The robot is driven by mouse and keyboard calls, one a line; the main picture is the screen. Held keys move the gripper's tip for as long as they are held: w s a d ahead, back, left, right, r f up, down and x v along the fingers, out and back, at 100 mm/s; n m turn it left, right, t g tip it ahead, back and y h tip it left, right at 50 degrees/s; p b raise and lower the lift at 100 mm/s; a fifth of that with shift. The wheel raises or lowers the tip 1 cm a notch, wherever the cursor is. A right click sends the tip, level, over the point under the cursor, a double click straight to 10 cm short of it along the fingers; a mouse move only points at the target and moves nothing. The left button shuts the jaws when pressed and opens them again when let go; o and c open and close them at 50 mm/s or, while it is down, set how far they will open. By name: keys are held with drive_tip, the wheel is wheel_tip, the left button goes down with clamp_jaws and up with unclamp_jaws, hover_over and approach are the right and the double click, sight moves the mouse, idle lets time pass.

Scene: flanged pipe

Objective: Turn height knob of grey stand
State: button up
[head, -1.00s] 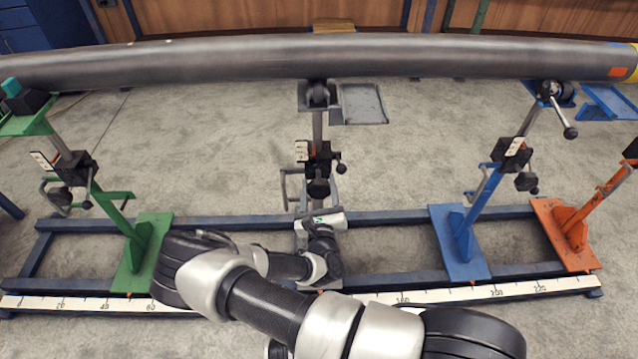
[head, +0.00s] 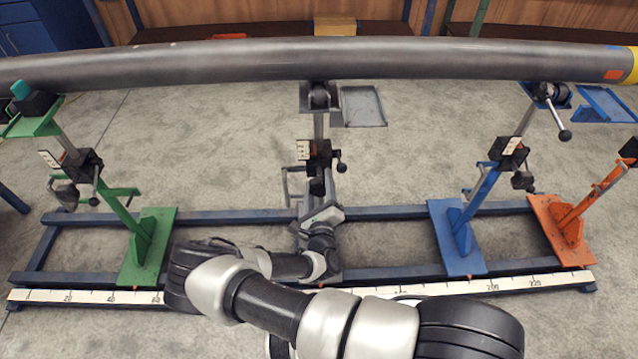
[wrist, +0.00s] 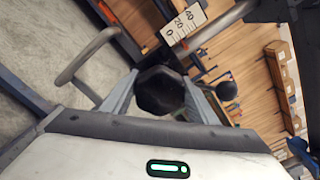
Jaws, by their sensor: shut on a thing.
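The grey stand (head: 319,126) stands mid-picture in the head view, its top under the long pipe (head: 320,60). Its black clamp block carries a white scale plate (head: 303,151), which also shows in the wrist view (wrist: 184,22) with marks 0, 20 and 40. The black height knob (head: 317,187) sits below the block. In the wrist view the knob (wrist: 159,91) is a dark faceted shape between my two fingers. My gripper (head: 320,197) reaches up from below and is shut on the knob. Its fingertips are partly hidden behind the knob in the wrist view.
A small side knob (head: 341,167) sticks out right of the clamp block. A bent grey handle (wrist: 80,65) is left of the knob. A green stand (head: 140,240) is left; blue (head: 458,238) and orange (head: 565,230) stands are right. The blue rails (head: 380,213) run across below.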

idle(0.3)
drive_tip(key=o, duration=1)
drive_tip(key=shift+o, duration=0.2)
drive_tip(key=s+p, duration=0.2)
drive_tip(key=s, duration=1.5)
drive_tip(key=shift+s+p, duration=0.25)
drive_tip(key=shift+p, duration=0.15)
